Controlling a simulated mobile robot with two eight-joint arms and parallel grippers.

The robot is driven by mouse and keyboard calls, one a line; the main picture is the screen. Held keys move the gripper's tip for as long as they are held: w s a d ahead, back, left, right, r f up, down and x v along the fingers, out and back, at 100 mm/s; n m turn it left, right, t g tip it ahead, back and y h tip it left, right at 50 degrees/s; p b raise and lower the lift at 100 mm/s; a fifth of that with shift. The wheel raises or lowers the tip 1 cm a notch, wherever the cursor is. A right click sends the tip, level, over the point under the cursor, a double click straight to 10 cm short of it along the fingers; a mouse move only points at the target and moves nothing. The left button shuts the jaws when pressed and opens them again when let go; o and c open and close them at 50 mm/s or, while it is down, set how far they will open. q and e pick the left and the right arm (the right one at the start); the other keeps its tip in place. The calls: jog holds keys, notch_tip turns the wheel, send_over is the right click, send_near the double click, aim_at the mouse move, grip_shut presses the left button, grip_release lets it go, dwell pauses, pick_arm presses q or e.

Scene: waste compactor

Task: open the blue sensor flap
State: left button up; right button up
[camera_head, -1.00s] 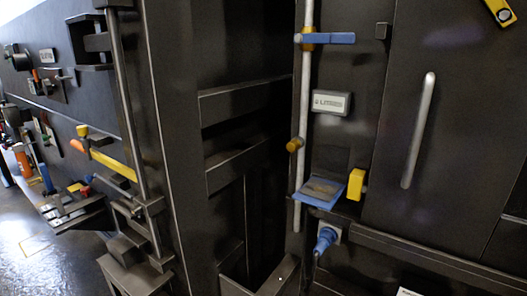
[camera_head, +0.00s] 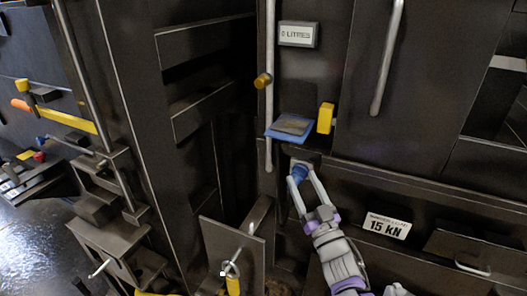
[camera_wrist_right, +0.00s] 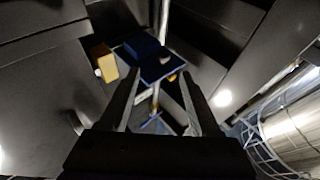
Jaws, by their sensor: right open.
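The blue sensor flap (camera_head: 290,127) juts out from the dark panel like a small shelf, with a darker plate on its top, below the "0 LITRES" display. In the right wrist view the blue flap (camera_wrist_right: 158,68) shows ahead, between and beyond the fingertips. The fingers also show in the right wrist view (camera_wrist_right: 160,78), apart and empty. My left gripper is out of view.
A yellow block (camera_head: 325,118) stands right beside the flap. A vertical metal rod (camera_head: 269,100) with an orange knob (camera_head: 263,80) runs to its left. The "15 KN" plate (camera_head: 387,227) is right of my arm. A dark recess opens left of the rod.

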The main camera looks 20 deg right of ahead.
aim_at(287, 148)
jog(key=shift+t+y, duration=0.3)
jog(key=shift+y, duration=0.1)
jog(key=p+x, duration=0.1)
jog(key=x, duration=1)
jog(key=shift+s+a+r+p, duration=0.1)
jog(key=shift+a+p, duration=0.05)
jog(key=shift+p, duration=0.2)
jog(key=shift+c, duration=0.3)
grip_shut()
